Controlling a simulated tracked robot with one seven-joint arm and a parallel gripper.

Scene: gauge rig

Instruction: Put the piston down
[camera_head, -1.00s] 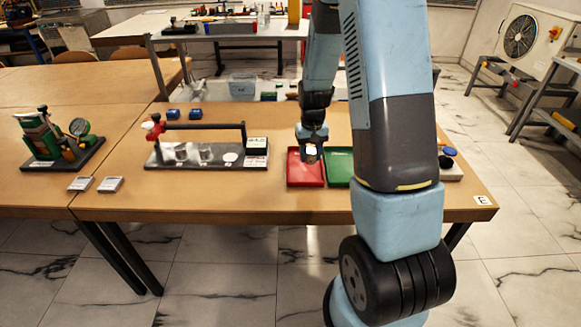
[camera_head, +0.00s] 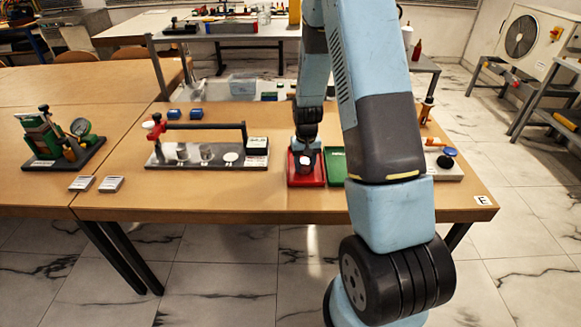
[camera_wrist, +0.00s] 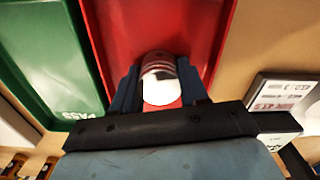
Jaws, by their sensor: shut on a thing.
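The piston (camera_wrist: 160,86) is a short shiny metal cylinder with a bright white end face. My gripper (camera_wrist: 158,80) is shut on it, one dark finger on each side. In the wrist view the piston is against the red tray (camera_wrist: 205,25); whether it touches the tray floor I cannot tell. In the head view my gripper (camera_head: 305,156) points down inside the outline of the red tray (camera_head: 310,181), and the piston is mostly hidden there. The green tray (camera_head: 335,168) stands just right of the red one, partly behind my arm; its wall carries the lettering "PASS" in the wrist view.
A long black rig (camera_head: 208,160) with a red knob, metal cylinders and a bar stands left of the trays. A small base with a blue knob (camera_head: 445,160) is right of my arm. The front table strip is clear.

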